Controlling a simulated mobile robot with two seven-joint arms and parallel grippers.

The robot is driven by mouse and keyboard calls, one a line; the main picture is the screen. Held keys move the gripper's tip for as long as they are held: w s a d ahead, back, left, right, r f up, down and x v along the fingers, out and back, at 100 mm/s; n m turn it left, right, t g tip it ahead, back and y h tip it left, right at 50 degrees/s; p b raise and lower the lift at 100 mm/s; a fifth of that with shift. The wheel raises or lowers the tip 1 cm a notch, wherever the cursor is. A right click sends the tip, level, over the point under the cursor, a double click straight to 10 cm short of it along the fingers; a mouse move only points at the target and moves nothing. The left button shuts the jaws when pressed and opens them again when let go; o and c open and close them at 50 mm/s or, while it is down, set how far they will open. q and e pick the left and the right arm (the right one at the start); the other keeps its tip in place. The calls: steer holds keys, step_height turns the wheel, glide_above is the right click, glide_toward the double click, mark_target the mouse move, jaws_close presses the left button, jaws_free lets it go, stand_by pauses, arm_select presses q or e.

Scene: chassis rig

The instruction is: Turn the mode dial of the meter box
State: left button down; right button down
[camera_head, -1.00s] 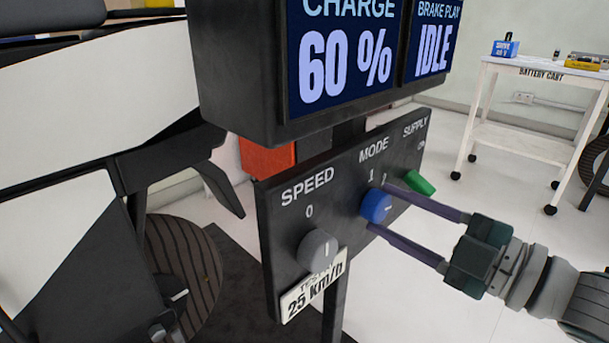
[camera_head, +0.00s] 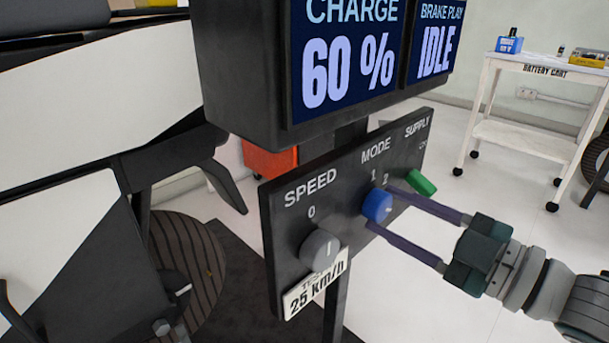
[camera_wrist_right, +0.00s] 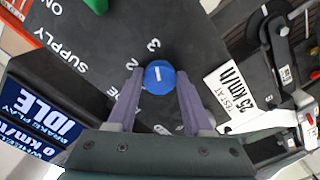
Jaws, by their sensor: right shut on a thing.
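The meter box panel (camera_head: 345,190) is dark grey, with SPEED, MODE and SUPPLY labels. The mode dial (camera_head: 377,205) is a round blue knob under MODE. My right gripper (camera_head: 380,206) reaches in from the right, with its two fingers shut on the dial, one on each side. In the right wrist view the blue dial (camera_wrist_right: 159,77) sits between the fingertips (camera_wrist_right: 160,82), and a short white mark shows on its face. Numerals are beside the dial; which one the mark points at is hard to tell. My left gripper is not in view.
A grey speed knob (camera_head: 319,250) sits left of the dial, above a 25 km/h tag (camera_head: 315,284). A green supply switch (camera_head: 421,182) is close on the right. A display (camera_head: 345,60) overhangs the panel. A white battery cart (camera_head: 540,70) stands behind at right.

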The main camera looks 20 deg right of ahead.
steer(key=shift+c, duration=1.5)
jaws_free()
steer(key=shift+s, duration=0.1)
steer(key=p+v, duration=0.1)
steer(key=v, duration=0.9)
steer(key=shift+p, duration=0.3)
